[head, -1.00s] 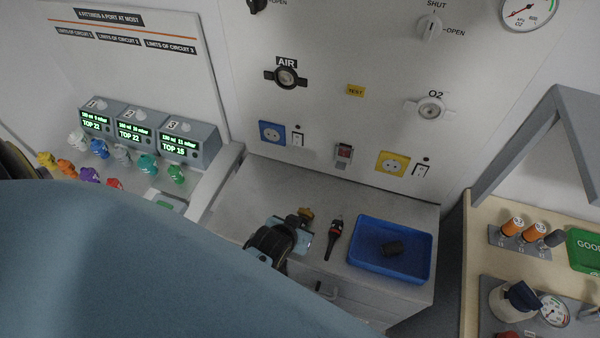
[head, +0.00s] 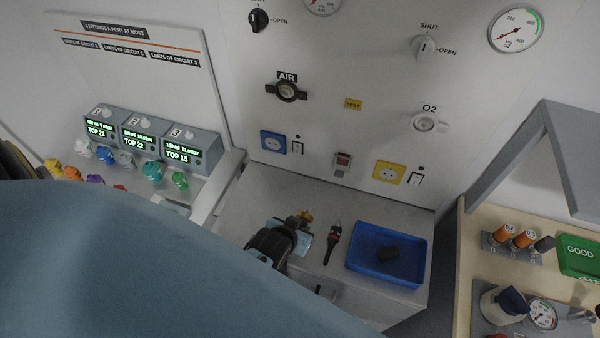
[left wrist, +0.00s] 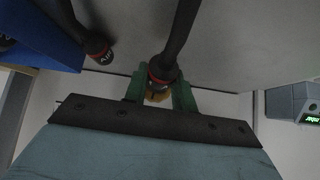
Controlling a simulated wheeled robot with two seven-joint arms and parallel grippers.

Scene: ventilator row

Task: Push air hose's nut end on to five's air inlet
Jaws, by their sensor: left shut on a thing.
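My left gripper (head: 300,225) is over the counter, and its green fingers show in the left wrist view (left wrist: 158,92). They are shut on the air hose's brass nut end (left wrist: 158,94), below a black hose stretch with a red ring. The brass also shows in the head view (head: 304,216). The air hose's other end, a black plug with a red ring marked AIR (left wrist: 99,52), lies on the counter; it also shows in the head view (head: 332,243), left of the blue tray. I cannot make out five or its air inlet. My right gripper is not in view.
The blue tray (head: 356,262) holds a dark block. The wall has an AIR outlet (head: 286,91) and an O2 outlet (head: 424,123). Units numbered 1 to 3 (head: 143,140), with coloured fittings before them, stand at left. A bench (head: 468,255) with gauges is at right.

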